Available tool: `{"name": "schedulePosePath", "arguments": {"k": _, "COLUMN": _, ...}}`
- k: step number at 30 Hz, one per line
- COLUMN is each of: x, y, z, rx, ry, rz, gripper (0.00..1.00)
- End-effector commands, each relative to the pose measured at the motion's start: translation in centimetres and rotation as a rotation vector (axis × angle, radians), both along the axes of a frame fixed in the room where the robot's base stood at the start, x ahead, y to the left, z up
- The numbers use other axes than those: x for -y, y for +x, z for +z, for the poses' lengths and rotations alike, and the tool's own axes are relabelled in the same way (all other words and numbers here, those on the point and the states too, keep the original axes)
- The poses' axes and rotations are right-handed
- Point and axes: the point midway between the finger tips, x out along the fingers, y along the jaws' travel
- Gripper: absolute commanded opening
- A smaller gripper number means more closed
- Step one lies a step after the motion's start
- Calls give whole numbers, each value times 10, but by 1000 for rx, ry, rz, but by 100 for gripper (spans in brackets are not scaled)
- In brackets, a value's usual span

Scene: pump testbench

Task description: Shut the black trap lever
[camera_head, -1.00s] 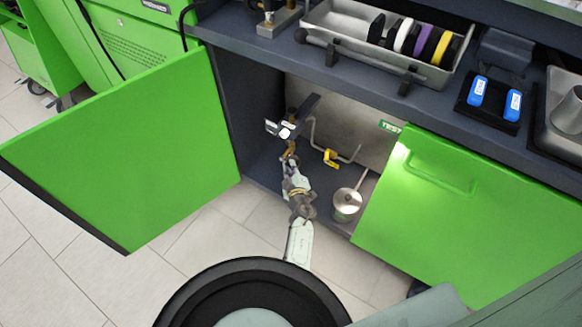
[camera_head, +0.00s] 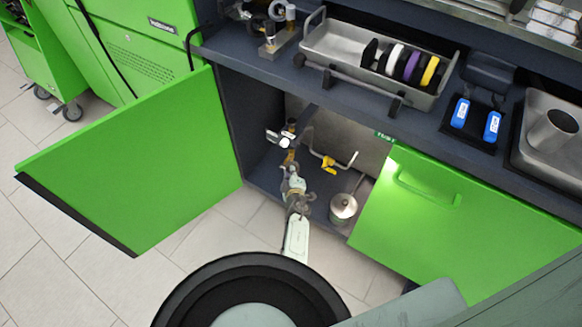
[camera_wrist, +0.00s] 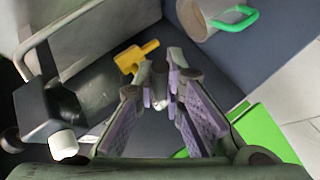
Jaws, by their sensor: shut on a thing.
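My gripper (camera_head: 291,168) reaches into the open lower cabinet, beside a brass-coloured pipe (camera_head: 289,156). In the wrist view my gripper (camera_wrist: 160,82) has its purple-padded fingers close together at the tips. They are shut on a small greyish part, mostly hidden between the fingertips. I cannot tell whether this part is the black trap lever. I cannot make out the lever clearly in either view.
The green door (camera_head: 135,160) stands open at the left; another green panel (camera_head: 450,220) is at the right. A yellow valve handle (camera_head: 329,164) and a metal pot (camera_head: 343,207) are near the gripper. A black block (camera_wrist: 45,108) with a white knob is at left.

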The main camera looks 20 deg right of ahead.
Motion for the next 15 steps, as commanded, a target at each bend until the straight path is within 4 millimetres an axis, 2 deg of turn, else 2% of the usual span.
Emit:
{"name": "schedulePosePath", "arguments": {"k": 1, "x": 0, "y": 2, "z": 13, "rx": -25, "ry": -20, "rz": 2, "gripper": 0}}
{"name": "schedulePosePath", "arguments": {"k": 2, "x": 0, "y": 2, "z": 14, "rx": -39, "ry": -32, "rz": 2, "gripper": 0}}
{"name": "schedulePosePath", "arguments": {"k": 9, "x": 0, "y": 1, "z": 14, "rx": -137, "ry": -108, "rz": 2, "gripper": 0}}
{"name": "schedulePosePath", "arguments": {"k": 15, "x": 1, "y": 1, "z": 11, "rx": -154, "ry": -125, "rz": 2, "gripper": 0}}
